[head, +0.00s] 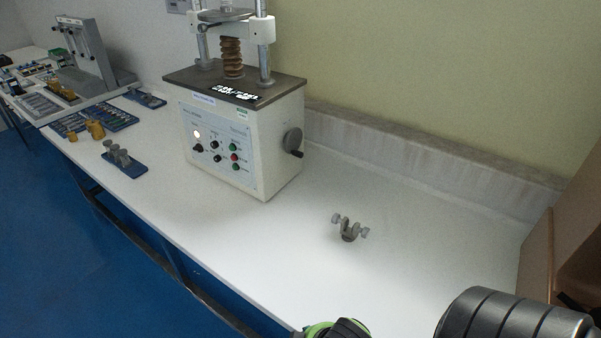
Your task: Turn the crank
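The crank (292,142) is a grey round disc with a short dark handle. It sits on the right side of a white testing machine (235,150), and the handle points down and to the right. Nothing touches the crank. Neither gripper's fingers show in the head view. Parts of my arm show at the bottom edge and bottom right corner, well apart from the crank.
A small grey metal clamp (349,228) lies on the white bench (265,255), right of the machine. A low ledge (420,160) runs along the wall. Blue trays (108,116) with small parts and another device (90,60) stand at left.

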